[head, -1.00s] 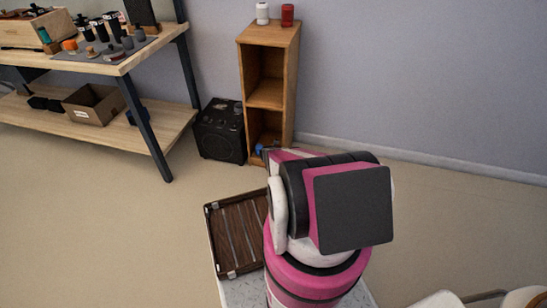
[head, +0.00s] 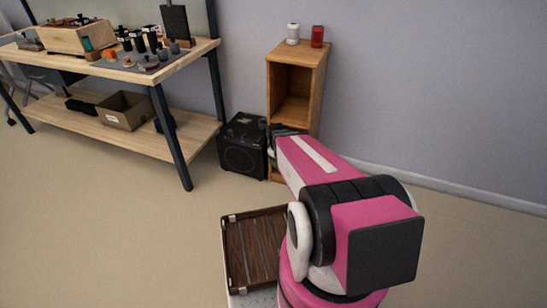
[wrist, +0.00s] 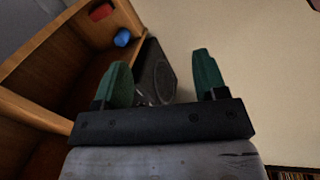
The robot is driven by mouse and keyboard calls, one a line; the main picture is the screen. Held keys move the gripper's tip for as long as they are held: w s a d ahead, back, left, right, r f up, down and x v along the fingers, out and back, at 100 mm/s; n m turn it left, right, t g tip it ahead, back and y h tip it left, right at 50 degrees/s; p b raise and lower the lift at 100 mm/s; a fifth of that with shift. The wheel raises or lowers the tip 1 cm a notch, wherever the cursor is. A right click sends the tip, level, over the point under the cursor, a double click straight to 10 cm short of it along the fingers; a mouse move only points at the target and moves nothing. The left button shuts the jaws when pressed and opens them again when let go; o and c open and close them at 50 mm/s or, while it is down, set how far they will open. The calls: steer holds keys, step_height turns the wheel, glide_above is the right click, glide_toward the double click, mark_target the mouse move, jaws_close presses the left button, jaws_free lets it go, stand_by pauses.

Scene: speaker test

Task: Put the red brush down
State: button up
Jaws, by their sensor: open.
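My gripper (wrist: 161,72) is open in the wrist view, its two green fingers wide apart with nothing held between them. A red object (wrist: 102,12) lies in a compartment of the wooden shelf (wrist: 55,72), beyond the fingers and to their left. It is small and partly cut by the frame edge, so I cannot tell for sure that it is the red brush. A blue object (wrist: 122,38) lies beside it near the shelf's edge. In the head view the shelf (head: 292,80) stands against the wall, and my arm hides its lower compartment and most of my gripper.
A black speaker (head: 243,145) stands on the floor left of the shelf; it also shows between the fingers (wrist: 158,75). A white container (head: 293,33) and a red one (head: 317,36) stand on the shelf. A workbench (head: 200,52) is at left. A brown slatted tray (head: 252,247) is near me.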

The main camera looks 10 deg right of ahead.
steer(key=s+a+r+m+g+y, duration=0.1)
steer(key=s+a+r+m, duration=0.4)
steer(key=s+r+m, duration=0.3)
step_height(320, 180, up, 3)
steer(key=shift+s+a+f+g+y, duration=0.15)
steer(key=shift+s+g+y, duration=0.15)
steer(key=shift+s, duration=0.45)
